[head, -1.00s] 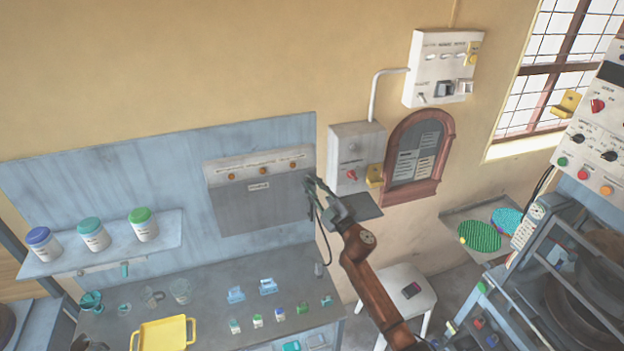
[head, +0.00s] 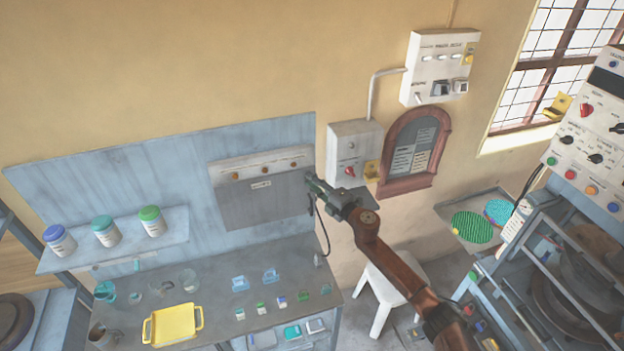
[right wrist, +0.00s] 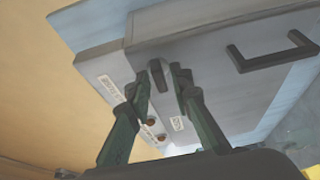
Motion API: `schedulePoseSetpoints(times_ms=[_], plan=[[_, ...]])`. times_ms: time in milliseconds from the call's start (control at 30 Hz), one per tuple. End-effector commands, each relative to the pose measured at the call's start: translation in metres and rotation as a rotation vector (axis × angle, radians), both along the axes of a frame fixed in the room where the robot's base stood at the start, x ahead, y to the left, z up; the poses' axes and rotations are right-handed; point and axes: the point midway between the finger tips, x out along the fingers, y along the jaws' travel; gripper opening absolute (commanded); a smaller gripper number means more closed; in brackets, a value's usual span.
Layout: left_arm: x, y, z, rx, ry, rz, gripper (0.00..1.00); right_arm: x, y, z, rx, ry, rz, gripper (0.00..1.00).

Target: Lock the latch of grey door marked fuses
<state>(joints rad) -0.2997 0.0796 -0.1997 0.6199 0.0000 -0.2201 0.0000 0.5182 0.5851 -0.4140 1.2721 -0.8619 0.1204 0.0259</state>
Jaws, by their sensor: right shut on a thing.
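The grey door (head: 265,205) is the flat front of a wall cabinet on the blue backboard; a small label sits near its top, too small to read. The door looks closed. It also shows in the right wrist view (right wrist: 220,85), with a dark bar handle (right wrist: 272,52). A small dark latch tab (right wrist: 158,76) stands out near the door's edge. My right gripper (head: 311,185) is at the door's right edge, its fingers shut on the latch in the right wrist view (right wrist: 163,88). The fingers partly hide the latch. My left gripper is out of view.
Above the door is a pale strip (head: 262,168) with several orange knobs. A grey switch box (head: 352,145) with a red knob and an arched notice board (head: 415,150) hang to the right. Below are a bench with a yellow tray (head: 172,326) and a white stool (head: 385,290).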

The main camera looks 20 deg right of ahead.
Motion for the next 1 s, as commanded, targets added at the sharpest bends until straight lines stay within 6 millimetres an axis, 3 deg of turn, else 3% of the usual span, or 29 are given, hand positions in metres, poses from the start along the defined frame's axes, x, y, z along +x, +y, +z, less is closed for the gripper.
schedulePoseSetpoints(times_ms=[533, 567, 633, 1000], plan=[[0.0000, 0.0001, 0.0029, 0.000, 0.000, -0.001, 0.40, -0.0004, 0.0008, -0.0017, -0.026, 0.000, 0.002, 0.00], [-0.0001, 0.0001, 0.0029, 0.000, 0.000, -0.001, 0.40, -0.0004, 0.0008, -0.0017, -0.026, 0.000, 0.002, 0.21], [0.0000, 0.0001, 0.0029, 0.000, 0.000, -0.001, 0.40, -0.0003, 0.0007, -0.0015, -0.025, 0.000, 0.002, 0.26], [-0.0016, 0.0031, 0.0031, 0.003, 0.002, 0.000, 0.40, -0.0051, -0.0026, -0.0005, -0.026, -0.001, 0.000, 0.26]])
